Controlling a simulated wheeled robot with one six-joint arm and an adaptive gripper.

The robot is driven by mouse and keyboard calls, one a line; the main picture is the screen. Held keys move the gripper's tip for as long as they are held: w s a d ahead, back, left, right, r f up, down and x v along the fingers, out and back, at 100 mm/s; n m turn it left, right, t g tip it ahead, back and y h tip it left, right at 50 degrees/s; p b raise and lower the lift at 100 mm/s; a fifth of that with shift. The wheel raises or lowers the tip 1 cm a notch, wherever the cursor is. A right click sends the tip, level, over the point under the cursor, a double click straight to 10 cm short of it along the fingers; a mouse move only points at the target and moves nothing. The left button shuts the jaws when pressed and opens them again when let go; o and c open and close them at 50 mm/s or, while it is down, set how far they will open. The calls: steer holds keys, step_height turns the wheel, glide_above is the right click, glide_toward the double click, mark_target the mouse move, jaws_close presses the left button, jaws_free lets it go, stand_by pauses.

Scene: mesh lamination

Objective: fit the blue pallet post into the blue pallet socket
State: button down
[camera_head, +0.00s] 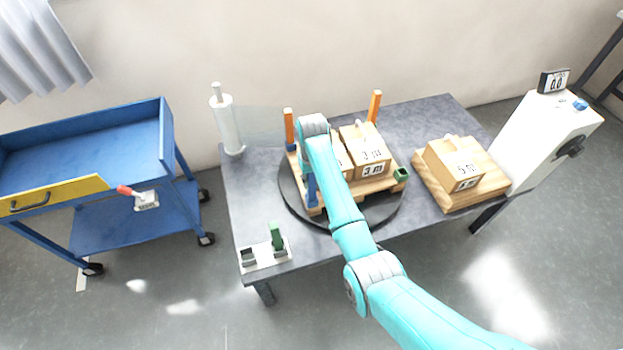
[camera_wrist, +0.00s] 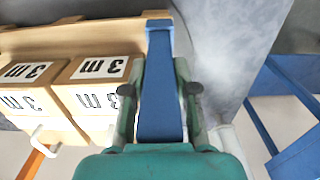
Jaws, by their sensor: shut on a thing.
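My gripper (camera_wrist: 161,78) is shut on the blue post (camera_wrist: 160,108), with one finger on each side of it in the wrist view. The blue post also shows in the head view (camera_head: 311,187), upright at the front left corner of the pallet (camera_head: 372,187). In the wrist view its far end meets the blue socket (camera_wrist: 158,14) at the pallet corner. The post looks lined up with the socket, but I cannot tell how deep it sits. My arm hides most of the gripper in the head view.
Cartons marked 3 m (camera_head: 372,160) stand on the pallet beside the post. Orange posts (camera_head: 375,105) rise at its back corners, and a green socket (camera_head: 401,175) is at the front right. A green post (camera_head: 275,236) stands in a holder. A film roll (camera_head: 227,125) stands left.

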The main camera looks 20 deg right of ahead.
steer(key=c, duration=0.8)
jaws_free()
step_height(320, 180, up, 7)
steer(key=shift+r, duration=0.2)
